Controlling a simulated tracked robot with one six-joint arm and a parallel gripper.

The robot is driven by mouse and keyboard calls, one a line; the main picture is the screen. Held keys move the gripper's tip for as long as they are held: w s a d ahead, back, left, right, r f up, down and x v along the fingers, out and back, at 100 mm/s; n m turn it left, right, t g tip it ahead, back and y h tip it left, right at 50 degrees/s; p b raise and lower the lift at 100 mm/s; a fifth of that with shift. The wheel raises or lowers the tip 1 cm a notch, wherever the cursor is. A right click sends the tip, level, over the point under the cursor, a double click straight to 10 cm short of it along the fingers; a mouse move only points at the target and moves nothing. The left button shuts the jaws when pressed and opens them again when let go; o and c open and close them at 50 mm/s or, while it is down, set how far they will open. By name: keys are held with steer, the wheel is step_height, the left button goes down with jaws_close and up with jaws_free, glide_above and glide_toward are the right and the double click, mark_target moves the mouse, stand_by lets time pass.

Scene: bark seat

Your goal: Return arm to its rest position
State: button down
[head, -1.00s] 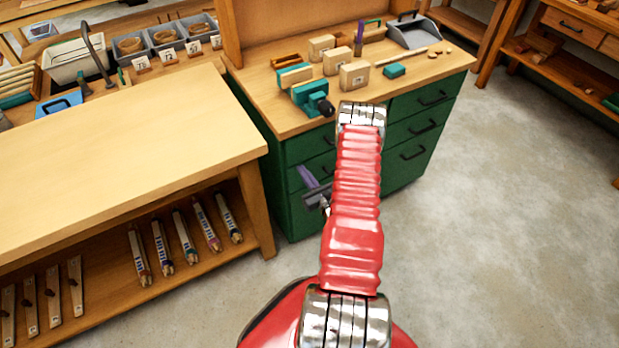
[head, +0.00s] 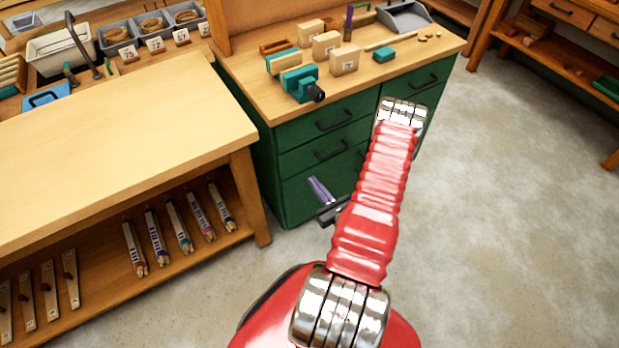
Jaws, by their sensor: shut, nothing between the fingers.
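My arm, in red sleeves with silver joints, rises from the bottom middle of the head view and leans to the right. My gripper (head: 320,190) shows just left of the arm's red sleeve, small and partly hidden behind it. It has a dark body and purple finger parts pointing up and to the left. The fingers are together, with nothing held. The gripper appears in front of the green cabinet (head: 300,195) and apart from the things on the bench top.
A teal vise (head: 298,82) and several wooden blocks stand on the cabinet's top. A bare wooden table (head: 110,140) fills the left, with labelled sticks on its lower shelf (head: 190,255). Open concrete floor (head: 510,200) lies to the right.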

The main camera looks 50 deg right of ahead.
steer(key=shift+s+a, duration=0.15)
steer(key=shift+s, duration=0.3)
stand_by(0.4)
